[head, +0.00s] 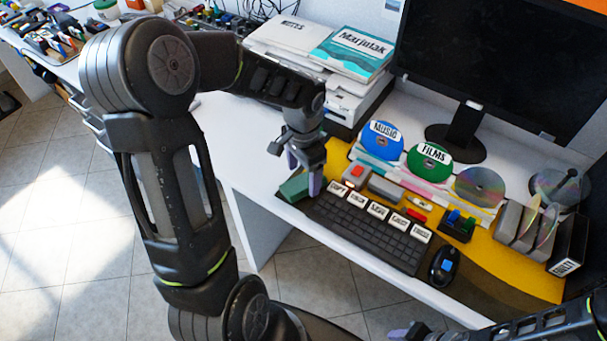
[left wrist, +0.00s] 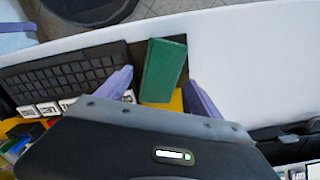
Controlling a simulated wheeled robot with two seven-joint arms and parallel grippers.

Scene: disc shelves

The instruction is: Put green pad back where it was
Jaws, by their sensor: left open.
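The green pad (head: 294,188) lies at the left end of the black keyboard (head: 352,222), by the front edge of the white desk. In the left wrist view the green pad (left wrist: 163,68) is a long block with one end near the yellow mat (left wrist: 166,105). My left gripper (head: 303,178) points down over the pad. In the left wrist view its purple fingers (left wrist: 160,90) are open, spread to either side of the pad; I cannot tell whether they touch it. My right gripper (head: 408,332) shows only partly at the bottom edge, and its opening is unclear.
Behind the keyboard stand a red-buttoned grey box (head: 356,172), a blue MUSIC disc (head: 382,143) and a green FILMS disc (head: 429,159). A mouse (head: 443,266) lies to the right. A monitor (head: 490,70) stands behind. The desk left of the pad is clear.

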